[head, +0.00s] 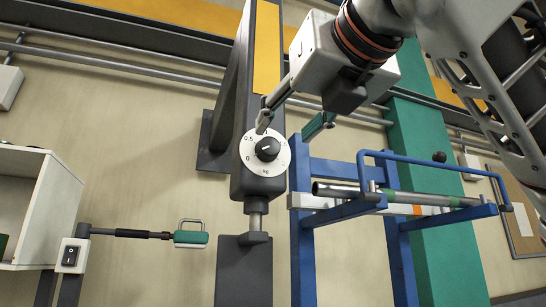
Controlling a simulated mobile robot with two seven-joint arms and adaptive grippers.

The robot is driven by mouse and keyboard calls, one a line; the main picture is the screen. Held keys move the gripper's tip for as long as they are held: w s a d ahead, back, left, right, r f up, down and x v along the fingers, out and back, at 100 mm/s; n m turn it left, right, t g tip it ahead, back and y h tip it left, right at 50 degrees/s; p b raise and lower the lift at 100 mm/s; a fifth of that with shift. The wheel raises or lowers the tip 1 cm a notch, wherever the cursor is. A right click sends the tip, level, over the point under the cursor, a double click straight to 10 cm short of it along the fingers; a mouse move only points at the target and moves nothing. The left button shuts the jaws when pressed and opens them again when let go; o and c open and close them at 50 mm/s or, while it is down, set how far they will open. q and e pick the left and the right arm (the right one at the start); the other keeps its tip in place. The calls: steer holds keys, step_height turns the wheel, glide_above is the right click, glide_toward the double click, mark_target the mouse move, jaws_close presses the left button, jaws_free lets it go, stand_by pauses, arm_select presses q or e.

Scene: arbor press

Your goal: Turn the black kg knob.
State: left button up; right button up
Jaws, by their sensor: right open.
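The black kg knob (267,149) sits at the centre of a round white dial (250,157) marked 0, 0.5 and kg. The dial is on the front of the dark grey press column (258,188). My right gripper (291,124) comes in from the upper right and is open. One fingertip overlaps the upper edge of the dial in the picture, just above the knob; the other is to the right of the column. I see no finger on the knob, and its exact distance in depth is unclear. My left gripper is out of view.
A blue frame (303,230) holding metal bars (420,199) stands right of the press, before a green post (430,250). The space left of the dial looks clear.

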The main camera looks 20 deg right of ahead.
mark_target(271, 146)
steer(key=w+p, duration=0.2)
steer(key=w, duration=0.5)
steer(key=shift+w+a+r+p, duration=0.1)
steer(key=shift+w+a+p, duration=0.05)
steer(key=shift+w+p, duration=0.2)
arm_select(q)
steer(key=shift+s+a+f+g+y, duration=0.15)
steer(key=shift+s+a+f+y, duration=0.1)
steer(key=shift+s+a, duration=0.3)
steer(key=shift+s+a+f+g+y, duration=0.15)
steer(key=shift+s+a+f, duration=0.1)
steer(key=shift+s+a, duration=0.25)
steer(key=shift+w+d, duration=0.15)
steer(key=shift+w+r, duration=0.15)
arm_select(e)
steer(key=c, duration=1.1)
